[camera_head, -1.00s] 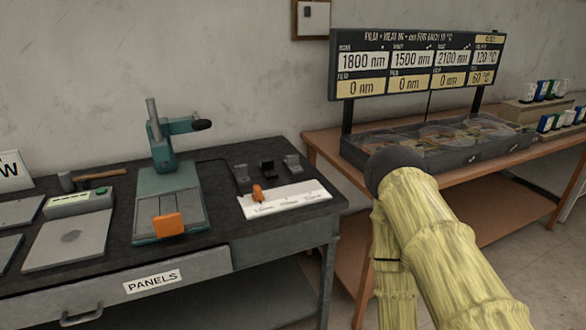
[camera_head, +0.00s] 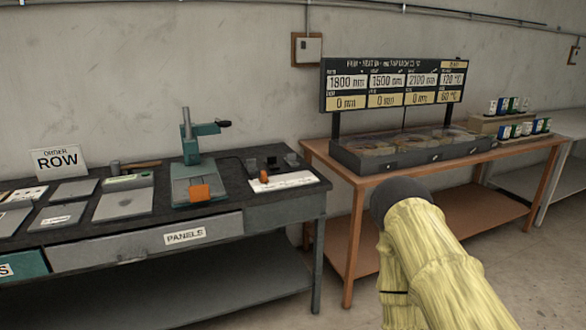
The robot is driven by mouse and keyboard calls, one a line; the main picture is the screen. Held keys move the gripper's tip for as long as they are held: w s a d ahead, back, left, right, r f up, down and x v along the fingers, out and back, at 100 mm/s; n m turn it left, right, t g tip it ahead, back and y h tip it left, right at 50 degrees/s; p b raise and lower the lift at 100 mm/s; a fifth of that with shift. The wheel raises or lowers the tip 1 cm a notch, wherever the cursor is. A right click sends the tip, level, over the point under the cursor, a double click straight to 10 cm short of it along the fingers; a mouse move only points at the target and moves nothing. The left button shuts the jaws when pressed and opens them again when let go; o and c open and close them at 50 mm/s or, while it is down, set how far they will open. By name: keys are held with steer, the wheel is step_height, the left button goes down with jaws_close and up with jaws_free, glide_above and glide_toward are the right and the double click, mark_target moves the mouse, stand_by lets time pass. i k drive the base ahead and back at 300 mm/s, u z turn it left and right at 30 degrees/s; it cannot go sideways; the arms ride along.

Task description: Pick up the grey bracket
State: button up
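Several small bracket-like pieces stand in a row at the right end of the dark workbench (camera_head: 270,203), behind a white strip (camera_head: 290,181). A grey bracket (camera_head: 291,159) is at the right of the row, with a black piece (camera_head: 271,163) to its left. Another small dark grey piece (camera_head: 252,166) is at the left of the row. They are too small to tell their exact shape, or which one the task means. My arm, in a yellow sleeve with a dark rounded end, shows at the lower right, apart from the bench. My gripper's fingers are not visible.
An orange knob (camera_head: 264,173) sits on the white strip. A green press (camera_head: 192,150) stands left of it. Grey panels (camera_head: 124,203) lie further left. A brown table (camera_head: 365,179) with a dark tray (camera_head: 350,161) and a display board (camera_head: 396,84) stands right, across a gap.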

mark_target(291, 159)
steer(key=z, duration=0.75)
steer(key=i, duration=1.3)
steer(key=u, duration=0.4)
steer(key=i, duration=0.65)
steer(key=u, duration=0.7)
